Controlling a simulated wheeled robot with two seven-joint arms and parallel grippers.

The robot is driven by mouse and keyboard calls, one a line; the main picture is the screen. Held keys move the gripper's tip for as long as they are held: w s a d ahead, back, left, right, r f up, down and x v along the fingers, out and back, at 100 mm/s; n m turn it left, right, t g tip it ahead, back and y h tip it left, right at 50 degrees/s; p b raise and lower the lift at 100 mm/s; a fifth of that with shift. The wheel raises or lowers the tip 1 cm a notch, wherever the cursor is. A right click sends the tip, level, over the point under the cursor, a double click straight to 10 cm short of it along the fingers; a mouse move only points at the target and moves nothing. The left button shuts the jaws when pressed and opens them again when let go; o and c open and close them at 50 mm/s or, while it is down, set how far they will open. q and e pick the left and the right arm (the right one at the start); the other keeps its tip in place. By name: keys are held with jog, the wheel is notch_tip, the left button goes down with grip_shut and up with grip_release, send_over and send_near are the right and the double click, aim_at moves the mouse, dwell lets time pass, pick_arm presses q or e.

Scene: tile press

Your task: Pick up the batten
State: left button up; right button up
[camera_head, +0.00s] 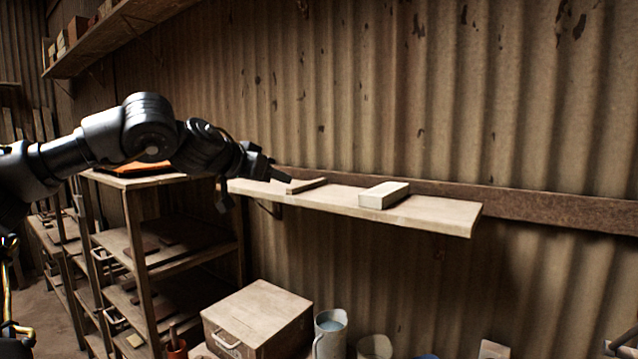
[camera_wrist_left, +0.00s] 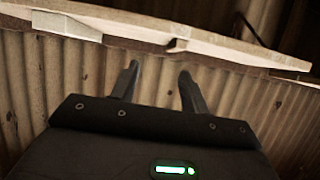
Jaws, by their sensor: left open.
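The batten (camera_head: 307,185) is a short, thin wooden strip lying flat on the pale wall shelf (camera_head: 440,214), left of a thicker block. My left gripper (camera_head: 276,175) is over the left part of the shelf, just left of the batten in the head view, and holds nothing. In the left wrist view its two fingers (camera_wrist_left: 158,80) are spread apart, with the corrugated wall behind them. What looks like the batten's end (camera_wrist_left: 177,45) shows beyond the fingertips at the shelf (camera_wrist_left: 240,50). I cannot tell the exact gap. My right gripper is not in view.
A pale rectangular block (camera_head: 384,195) lies on the shelf to the right of the batten. A dark wall rail (camera_head: 560,208) runs behind the shelf. Below stand a wooden box (camera_head: 258,312), a jug (camera_head: 331,335) and a shelving rack (camera_head: 165,250).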

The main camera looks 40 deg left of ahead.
aim_at(288, 188)
pick_arm(q)
jog(key=w+a+f+p, duration=0.1)
jog(key=w+p, duration=0.1)
jog(key=w, duration=0.1)
jog(key=w+a+f+p, duration=0.1)
jog(key=w+f+p, duration=0.1)
jog(key=w, duration=0.1)
jog(key=w+a+f+p, duration=0.1)
jog(key=w+a+p, duration=0.1)
jog(key=w, duration=0.1)
jog(key=shift+f, duration=0.2)
jog(key=shift+s+a, duration=0.1)
jog(key=shift+a, duration=0.05)
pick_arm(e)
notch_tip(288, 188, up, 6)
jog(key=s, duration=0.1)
pick_arm(q)
jog(key=shift+c, duration=0.3)
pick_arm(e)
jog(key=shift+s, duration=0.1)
pick_arm(q)
grip_shut()
